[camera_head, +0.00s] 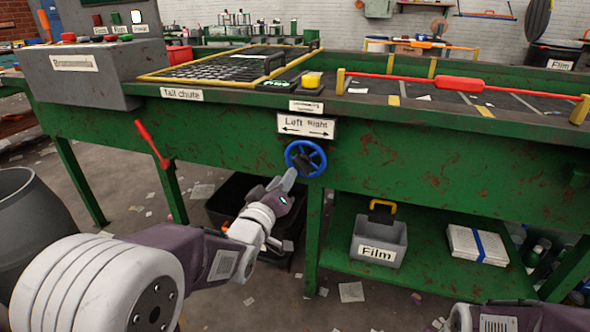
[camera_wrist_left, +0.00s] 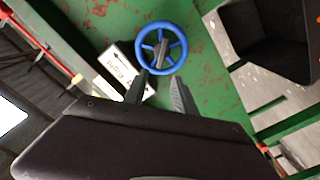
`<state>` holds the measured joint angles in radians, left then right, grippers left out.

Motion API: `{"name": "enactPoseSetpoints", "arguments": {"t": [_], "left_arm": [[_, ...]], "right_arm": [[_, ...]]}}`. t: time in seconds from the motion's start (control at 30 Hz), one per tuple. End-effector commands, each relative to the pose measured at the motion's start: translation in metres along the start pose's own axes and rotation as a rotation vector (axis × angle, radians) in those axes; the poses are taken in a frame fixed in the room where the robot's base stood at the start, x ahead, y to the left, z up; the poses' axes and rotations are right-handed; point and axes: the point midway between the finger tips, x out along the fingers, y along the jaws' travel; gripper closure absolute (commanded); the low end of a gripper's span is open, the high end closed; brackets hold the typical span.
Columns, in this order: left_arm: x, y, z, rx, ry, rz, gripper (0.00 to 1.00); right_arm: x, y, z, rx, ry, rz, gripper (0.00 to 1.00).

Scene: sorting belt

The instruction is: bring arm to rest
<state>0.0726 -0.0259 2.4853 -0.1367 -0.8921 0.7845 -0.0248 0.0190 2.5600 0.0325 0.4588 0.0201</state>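My left gripper (camera_head: 290,178) is in front of the green belt frame, just below and left of the blue handwheel (camera_head: 320,160). In the left wrist view the two fingers of my left gripper (camera_wrist_left: 159,82) are apart with nothing between them. Their tips point at the lower rim of the blue handwheel (camera_wrist_left: 183,52); I cannot tell whether they touch it. Of my right arm only a link shows at the bottom right of the head view; its gripper is out of view.
A "Left / Right" sign (camera_head: 306,126) is above the wheel. A red lever (camera_head: 152,144) sticks out at left. A dark bin (camera_head: 228,209) stands under the belt. A grey "Film" box (camera_head: 379,240) and a paper stack (camera_head: 477,246) are on the green lower shelf (camera_head: 345,278).

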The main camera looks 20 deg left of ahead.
Motion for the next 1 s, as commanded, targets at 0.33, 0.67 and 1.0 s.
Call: {"name": "enactPoseSetpoints", "arguments": {"t": [0.33,0.67,1.0], "left_arm": [[-0.034,-0.050,0.089,0.134,-0.420,-0.298,0.67],[-0.187,-0.125,0.183,0.421,-1.186,-0.568,0.67],[-0.226,-0.062,0.111,0.511,-1.388,-0.538,0.67]], "right_arm": [[-0.034,-0.001,-0.004,0.000,0.000,0.000,0.18],[-0.035,-0.001,-0.004,0.000,0.000,0.000,0.18],[-0.138,-0.003,-0.014,0.000,0.000,0.000,0.18]]}}
